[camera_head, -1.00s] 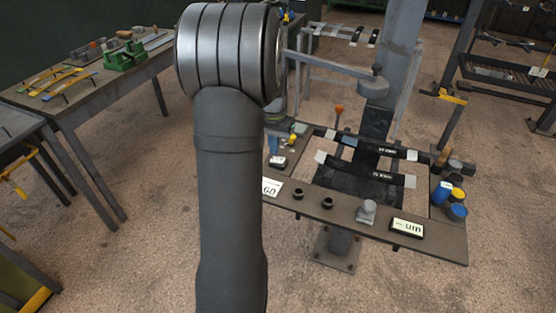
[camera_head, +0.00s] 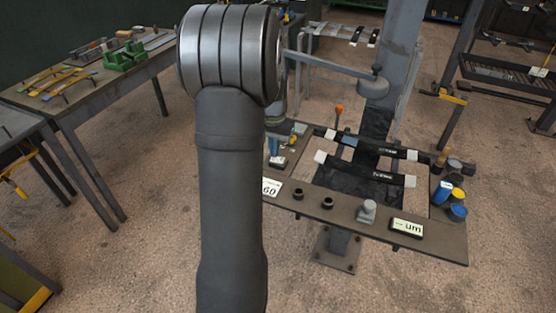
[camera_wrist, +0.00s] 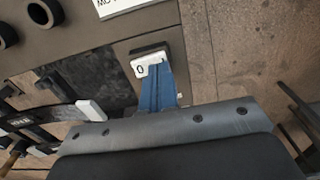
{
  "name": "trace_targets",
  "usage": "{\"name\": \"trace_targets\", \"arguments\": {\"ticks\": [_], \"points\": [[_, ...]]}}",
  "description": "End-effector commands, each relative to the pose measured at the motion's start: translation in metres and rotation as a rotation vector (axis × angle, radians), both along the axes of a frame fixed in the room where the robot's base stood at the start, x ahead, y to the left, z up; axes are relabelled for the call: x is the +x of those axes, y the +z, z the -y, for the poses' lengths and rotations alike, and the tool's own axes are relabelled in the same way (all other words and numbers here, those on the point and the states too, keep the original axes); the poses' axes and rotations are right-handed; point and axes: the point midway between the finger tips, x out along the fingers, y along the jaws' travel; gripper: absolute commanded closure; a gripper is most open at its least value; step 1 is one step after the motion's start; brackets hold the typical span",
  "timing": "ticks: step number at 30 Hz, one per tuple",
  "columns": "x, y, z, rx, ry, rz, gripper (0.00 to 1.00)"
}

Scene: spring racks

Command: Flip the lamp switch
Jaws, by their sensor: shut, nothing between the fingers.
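The lamp switch (camera_wrist: 148,63) is a small rocker with a white face marked 0, set in a dark frame on the brown panel in the wrist view. My gripper (camera_wrist: 153,76) has blue fingers, shut together and empty. Their tips overlap the near edge of the switch face; I cannot tell whether they touch it. In the head view the switch (camera_head: 278,161) shows just right of my arm, and my fingers are mostly hidden there.
A printed card (camera_head: 271,188) lies beside the switch. Black sockets (camera_head: 327,203), a grey knob (camera_head: 367,211) and a display (camera_head: 408,227) line the panel's front edge. Black strips (camera_head: 374,174) span the frame. Blue and yellow pots (camera_head: 457,205) stand at right. A grey arm (camera_head: 335,66) reaches overhead.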

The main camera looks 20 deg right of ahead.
Motion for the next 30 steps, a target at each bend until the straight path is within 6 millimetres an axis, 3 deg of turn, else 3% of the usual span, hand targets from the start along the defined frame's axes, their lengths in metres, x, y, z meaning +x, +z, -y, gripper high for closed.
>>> {"name": "trace_targets", "arguments": {"ticks": [24, 30], "points": [[0.000, -0.012, 0.000, 0.001, 0.000, -0.001, 1.00], [0.000, -0.004, 0.000, -0.001, 0.000, 0.001, 1.00]]}}
